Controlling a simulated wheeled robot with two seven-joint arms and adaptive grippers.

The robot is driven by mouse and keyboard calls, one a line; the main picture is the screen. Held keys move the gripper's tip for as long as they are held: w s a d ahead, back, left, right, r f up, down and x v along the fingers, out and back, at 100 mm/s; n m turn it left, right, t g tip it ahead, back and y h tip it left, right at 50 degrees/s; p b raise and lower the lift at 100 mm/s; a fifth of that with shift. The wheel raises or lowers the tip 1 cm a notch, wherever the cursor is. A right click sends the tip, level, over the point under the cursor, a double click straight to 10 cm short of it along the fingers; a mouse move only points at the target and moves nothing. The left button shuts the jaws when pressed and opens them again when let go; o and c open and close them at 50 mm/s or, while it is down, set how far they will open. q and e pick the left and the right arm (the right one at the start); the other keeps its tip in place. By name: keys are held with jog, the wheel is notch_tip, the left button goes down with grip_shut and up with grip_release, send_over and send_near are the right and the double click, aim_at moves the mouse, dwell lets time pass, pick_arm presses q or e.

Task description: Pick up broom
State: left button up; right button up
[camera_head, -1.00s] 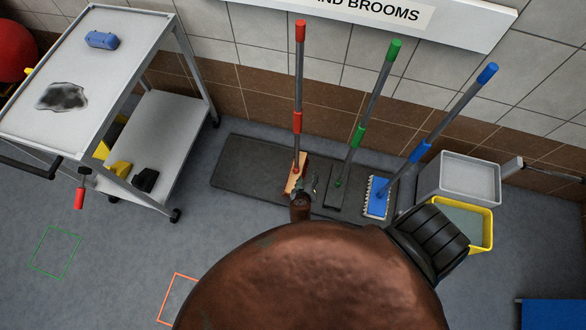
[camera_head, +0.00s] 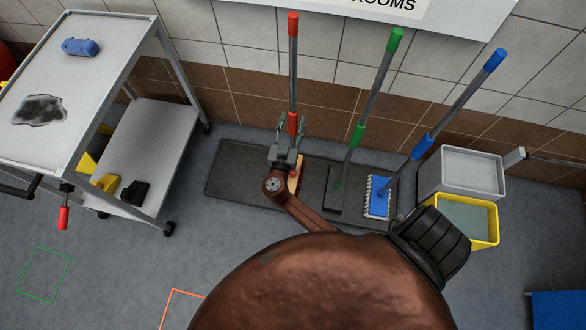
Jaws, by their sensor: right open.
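A broom with a red-and-grey handle (camera_head: 293,70) stands upright against the wall, its light wooden head (camera_head: 297,178) on a dark mat. My right gripper (camera_head: 292,128) is open at the lower red grip of this broom. Its fingers appear on either side of the grip, and I cannot tell whether they touch it. My wrist and forearm hide part of the lower handle and head. A green-handled tool (camera_head: 375,90) and a blue-handled mop (camera_head: 460,103) stand to the right. My left gripper is not in view.
The dark floor mat (camera_head: 232,180) lies along the tiled wall. A metal cart (camera_head: 150,140) stands at the left with a blue object (camera_head: 80,47) on top. A yellow bucket (camera_head: 480,241) and grey bin (camera_head: 462,172) are at the right. Open floor lies front left.

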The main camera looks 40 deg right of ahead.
jog(key=shift+x, duration=0.95)
jog(key=shift+a, duration=0.1)
jog(key=shift+c, duration=0.5)
grip_shut()
